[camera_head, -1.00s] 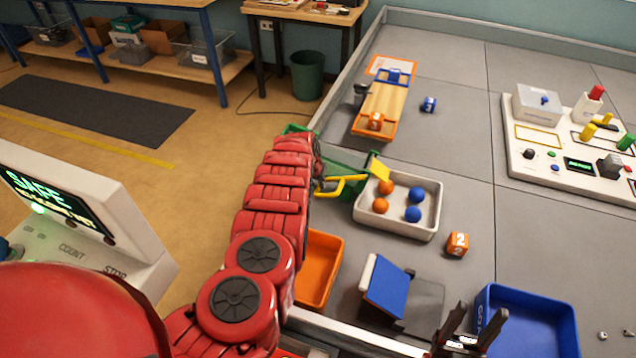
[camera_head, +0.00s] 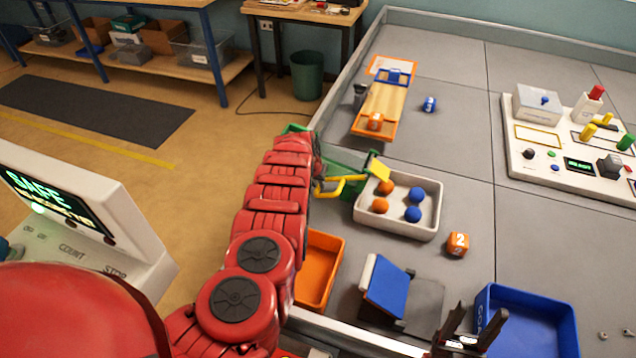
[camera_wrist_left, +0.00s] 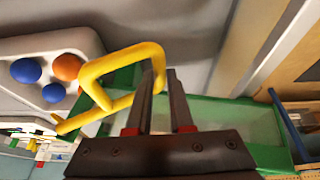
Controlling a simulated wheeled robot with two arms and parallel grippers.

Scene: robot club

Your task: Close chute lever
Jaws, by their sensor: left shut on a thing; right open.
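The yellow chute lever (camera_head: 346,184) is a bent bar handle beside the green chute (camera_head: 352,165). It also shows in the left wrist view (camera_wrist_left: 128,68), where the green chute (camera_wrist_left: 225,108) lies behind the jaws. My left gripper (camera_wrist_left: 165,85) is shut on the yellow lever, with one dark finger passing by the bar. In the head view my red left arm hides most of that gripper. My right gripper (camera_head: 478,325) is open and empty at the bottom, beside the blue bin.
The white tray holds orange and blue balls (camera_head: 414,214). An orange bin (camera_head: 318,268), a blue ramp (camera_head: 386,288), an orange numbered cube (camera_head: 457,244) and a blue bin (camera_head: 530,320) stand nearby. A control panel (camera_head: 560,172) is at the right.

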